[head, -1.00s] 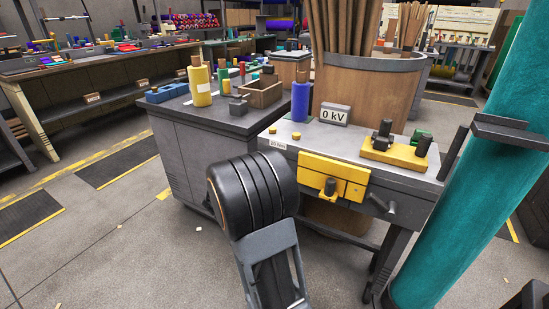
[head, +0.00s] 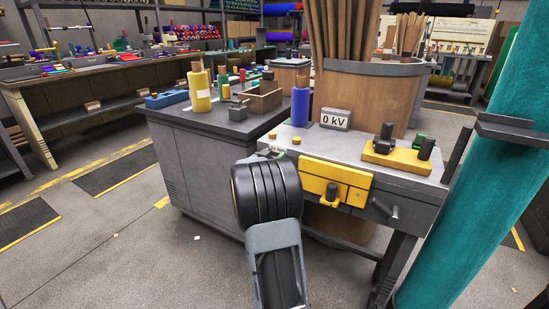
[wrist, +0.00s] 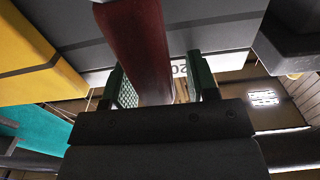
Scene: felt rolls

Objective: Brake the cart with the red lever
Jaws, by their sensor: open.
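A dark red bar (wrist: 138,45), likely the red lever, runs down from the top of the wrist view. It passes between the two green-padded fingers of my gripper (wrist: 160,85), nearer the left finger. The fingers are open and apart; I cannot tell whether either touches the bar. In the head view my black arm hides the gripper and the lever. The grey bench-like unit (head: 400,186) with a yellow block on its front stands just beyond my arm; I cannot tell whether it is the cart.
A large teal roll (head: 470,180) leans close on the right.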

